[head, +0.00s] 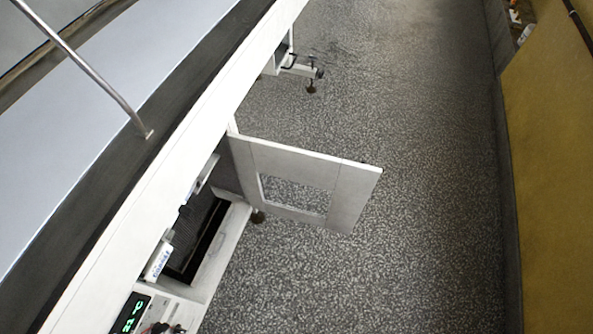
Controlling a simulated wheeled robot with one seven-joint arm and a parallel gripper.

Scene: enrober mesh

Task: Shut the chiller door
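The chiller door (345,196) is a pale flat panel with a rectangular opening in it. It stands wide open, swung out from the side of the long white machine (165,178) over the floor. Its hinged edge is at the machine, and its free edge points right. Below and left of it, the chiller's dark interior (207,232) shows through the open front. My gripper is not in view in the head view.
A control panel with a green lit display (130,313) is at the bottom left. A metal rail (92,72) rises over the machine's top. Speckled floor (420,120) is clear right of the door. A yellow-brown surface (550,150) bounds the right side.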

